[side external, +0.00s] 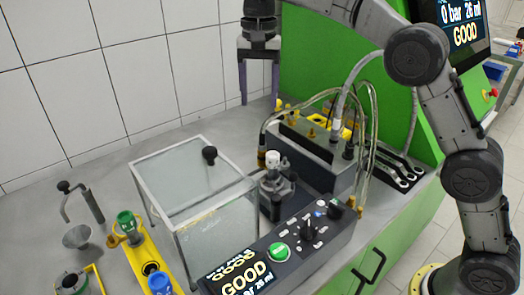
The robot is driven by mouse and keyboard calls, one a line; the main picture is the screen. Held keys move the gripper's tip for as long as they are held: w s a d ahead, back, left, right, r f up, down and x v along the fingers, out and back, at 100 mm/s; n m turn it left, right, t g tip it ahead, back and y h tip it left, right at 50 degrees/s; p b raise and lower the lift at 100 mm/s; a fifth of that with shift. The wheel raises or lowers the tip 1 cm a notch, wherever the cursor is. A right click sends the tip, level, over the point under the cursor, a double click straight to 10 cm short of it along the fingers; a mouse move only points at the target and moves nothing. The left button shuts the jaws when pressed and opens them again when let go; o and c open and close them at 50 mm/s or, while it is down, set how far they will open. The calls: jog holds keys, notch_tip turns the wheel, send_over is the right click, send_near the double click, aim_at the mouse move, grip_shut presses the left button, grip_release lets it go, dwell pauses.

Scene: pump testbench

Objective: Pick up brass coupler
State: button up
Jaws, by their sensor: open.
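My gripper (259,84) hangs at the top centre, pointing down, with its two fingers apart and nothing seen between them. It is above the back of the bench, left of the green housing. Several small brass-coloured fittings (312,133) show at the back, on and around the grey manifold block and a yellow holder (347,131). They are too small for me to tell which one is the brass coupler. My gripper is above and to the left of them, apart from them.
A clear tank (215,220) stands mid-bench, beside a control panel (290,255) reading GOOD. Hoses (373,120) loop over the manifold block (310,160). A yellow rack (150,262) with green and blue capped parts, a funnel (77,236) and a crank (85,200) are at left.

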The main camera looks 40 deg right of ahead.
aim_at(262, 144)
notch_tip(262, 144, down, 8)
jog(key=shift+f, duration=0.2)
jog(key=shift+s+d+f, duration=0.1)
jog(key=shift+s+f, duration=0.05)
jog(key=shift+f, duration=1.2)
jog(key=shift+s+d+f, duration=0.1)
jog(key=shift+f, duration=1.2)
jog(key=shift+c, duration=0.3)
grip_shut()
